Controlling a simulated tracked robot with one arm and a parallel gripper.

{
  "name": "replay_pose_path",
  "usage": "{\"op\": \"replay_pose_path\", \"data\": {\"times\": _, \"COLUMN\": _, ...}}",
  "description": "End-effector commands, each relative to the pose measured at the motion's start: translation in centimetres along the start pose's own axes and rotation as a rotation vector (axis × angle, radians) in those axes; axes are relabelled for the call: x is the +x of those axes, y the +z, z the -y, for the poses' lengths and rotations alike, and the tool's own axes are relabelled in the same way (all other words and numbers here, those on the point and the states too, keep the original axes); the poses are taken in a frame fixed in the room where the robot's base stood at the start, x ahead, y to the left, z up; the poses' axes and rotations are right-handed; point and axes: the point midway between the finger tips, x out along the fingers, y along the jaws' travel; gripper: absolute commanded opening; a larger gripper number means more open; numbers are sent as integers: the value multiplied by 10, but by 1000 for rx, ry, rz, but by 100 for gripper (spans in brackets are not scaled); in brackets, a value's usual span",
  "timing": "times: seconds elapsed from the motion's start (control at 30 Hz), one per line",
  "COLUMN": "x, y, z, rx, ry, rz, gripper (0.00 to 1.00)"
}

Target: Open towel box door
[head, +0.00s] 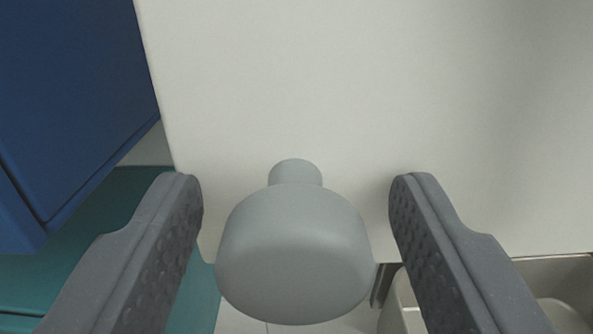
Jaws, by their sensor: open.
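The towel box door (380,90) is a flat off-white panel that fills the upper middle and right of the head view. A rounded grey knob (293,255) stands out from its lower left part on a short neck. My gripper (296,190) is open, with one dark grey finger on each side of the knob. A gap shows between the knob and each finger, so neither finger appears to touch it. The inside of the box is hidden behind the panel.
A dark blue cabinet (75,100) stands close on the left. A teal surface (95,230) lies below it. A metal basin (555,285) shows at the lower right, under the panel's bottom edge. A pale tiled surface (240,322) shows at the bottom.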

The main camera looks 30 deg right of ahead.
Motion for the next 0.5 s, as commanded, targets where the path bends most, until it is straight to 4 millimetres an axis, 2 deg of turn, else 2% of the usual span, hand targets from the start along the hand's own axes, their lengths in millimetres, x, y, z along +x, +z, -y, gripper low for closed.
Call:
{"op": "replay_pose_path", "data": {"times": 0.3, "x": 2, "y": 0, "z": 0, "rx": -1, "ry": -1, "rz": 1, "gripper": 54}}
{"op": "replay_pose_path", "data": {"times": 0.5, "x": 2, "y": 1, "z": 0, "rx": -1, "ry": -1, "rz": 1, "gripper": 0}}
